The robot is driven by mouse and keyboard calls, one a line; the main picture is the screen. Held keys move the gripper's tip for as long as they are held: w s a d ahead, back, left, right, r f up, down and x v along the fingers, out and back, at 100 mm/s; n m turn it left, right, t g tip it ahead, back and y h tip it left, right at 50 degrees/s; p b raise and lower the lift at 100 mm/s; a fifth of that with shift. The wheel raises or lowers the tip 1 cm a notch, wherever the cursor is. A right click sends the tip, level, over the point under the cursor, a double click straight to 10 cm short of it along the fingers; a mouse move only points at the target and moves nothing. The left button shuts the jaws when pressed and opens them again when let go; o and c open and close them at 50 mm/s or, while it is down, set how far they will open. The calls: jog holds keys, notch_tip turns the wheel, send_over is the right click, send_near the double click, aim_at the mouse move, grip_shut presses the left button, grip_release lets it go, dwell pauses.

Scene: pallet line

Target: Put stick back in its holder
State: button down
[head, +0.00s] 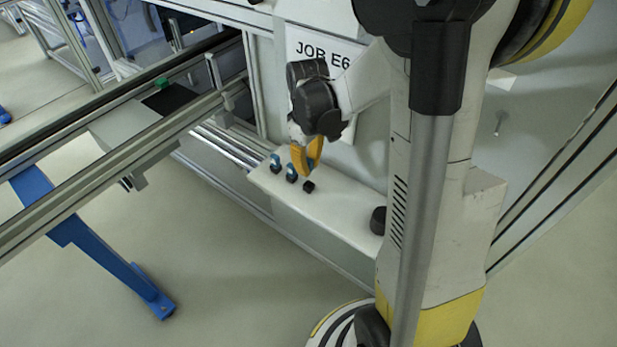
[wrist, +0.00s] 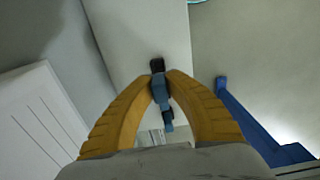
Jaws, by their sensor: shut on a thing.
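My gripper (wrist: 161,76) has its yellow fingers closed around a small blue stick (wrist: 160,90) in the wrist view. In the head view my gripper (head: 306,160) points down low over the white shelf (head: 348,212). Two blue-topped pieces with black bases stand there, one at the far end (head: 275,162) and one beside the fingers (head: 291,171). A bare black block, which looks like a holder (head: 308,186), sits nearest me; a black block (wrist: 156,65) also shows just past the fingertips in the wrist view. I cannot tell whether the stick touches a base.
A round black knob (head: 378,220) stands at the shelf's near end. A white panel with a "JOB E6" sign (head: 318,52) rises behind the arm. A conveyor rail (head: 130,165) and a blue leg (head: 95,245) are at left. The floor in front is clear.

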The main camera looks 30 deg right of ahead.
notch_tip(320, 180, down, 4)
jog(key=shift+r+b, duration=0.15)
jog(key=shift+b, duration=0.7)
jog(key=shift+w+d+f, duration=0.1)
jog(key=shift+d+f, duration=0.1)
jog(key=shift+f, duration=0.05)
jog(key=shift+r, duration=0.2)
jog(key=shift+f+b, duration=0.6)
jog(key=shift+b, duration=0.05)
jog(key=c, duration=1.4)
grip_release()
jog(key=shift+c, duration=0.2)
